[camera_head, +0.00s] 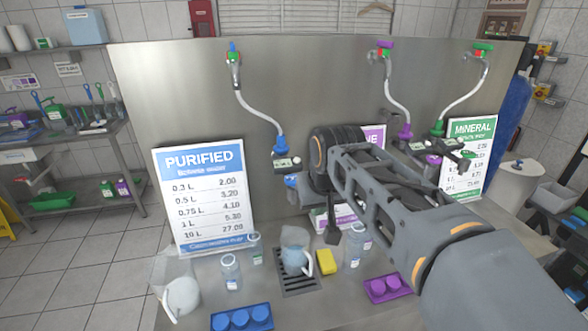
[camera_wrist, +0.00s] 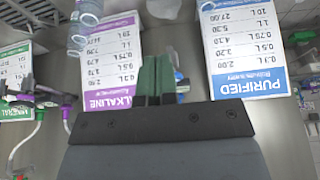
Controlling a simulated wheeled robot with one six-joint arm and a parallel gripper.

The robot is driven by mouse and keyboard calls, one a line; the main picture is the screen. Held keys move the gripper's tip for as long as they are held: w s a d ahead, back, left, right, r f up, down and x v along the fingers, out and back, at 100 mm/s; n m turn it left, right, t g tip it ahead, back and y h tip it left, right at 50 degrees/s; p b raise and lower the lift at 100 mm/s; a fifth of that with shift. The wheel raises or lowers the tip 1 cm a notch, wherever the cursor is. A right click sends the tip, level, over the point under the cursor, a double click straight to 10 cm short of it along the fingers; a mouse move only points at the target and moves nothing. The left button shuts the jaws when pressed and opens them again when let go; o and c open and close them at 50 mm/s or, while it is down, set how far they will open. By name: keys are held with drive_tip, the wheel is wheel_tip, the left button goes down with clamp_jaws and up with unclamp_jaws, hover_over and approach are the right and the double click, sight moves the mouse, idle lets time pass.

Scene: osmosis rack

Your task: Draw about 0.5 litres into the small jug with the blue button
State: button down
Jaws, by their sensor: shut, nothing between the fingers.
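A clear jug with a white handle (camera_head: 295,250) stands on the drain grate (camera_head: 300,287) below the blue dispenser (camera_head: 285,163). I cannot tell whether there is water in it. A small blue part, perhaps the blue button (camera_head: 291,181), shows below the dispenser, just left of my arm. In the wrist view, which is upside down, my gripper (camera_wrist: 158,75) is shut and empty, its dark green fingers between the alkaline and purified signs. A blue part (camera_wrist: 182,86) shows beside and partly behind the fingers. In the head view my arm hides most of the gripper.
Another jug (camera_head: 182,297) stands at front left. Bottles (camera_head: 231,272) (camera_head: 357,245), a yellow block (camera_head: 326,262), a blue cap tray (camera_head: 242,317) and a purple one (camera_head: 388,285) crowd the counter. The purified sign (camera_head: 205,195) leans at left, the mineral sign (camera_head: 470,150) at right.

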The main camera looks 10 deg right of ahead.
drive_tip(key=w+r, duration=0.7)
drive_tip(key=w, duration=0.4)
wheel_tip(320, 180, up, 3)
drive_tip(key=g+p, duration=0.1)
hover_over(294, 179)
drive_tip(key=s, duration=0.3)
drive_tip(key=shift+w+f, duration=0.2)
drive_tip(key=shift+w, duration=0.05)
drive_tip(key=x, duration=0.8)
drive_tip(key=s+x, duration=0.1)
drive_tip(key=x, duration=0.3)
drive_tip(key=shift+w+f, duration=0.1)
drive_tip(key=shift+f, duration=0.9)
drive_tip(key=shift+f, duration=0.1)
drive_tip(key=shift+f+b, duration=0.35)
drive_tip(key=shift+f, duration=0.75)
idle(0.4)
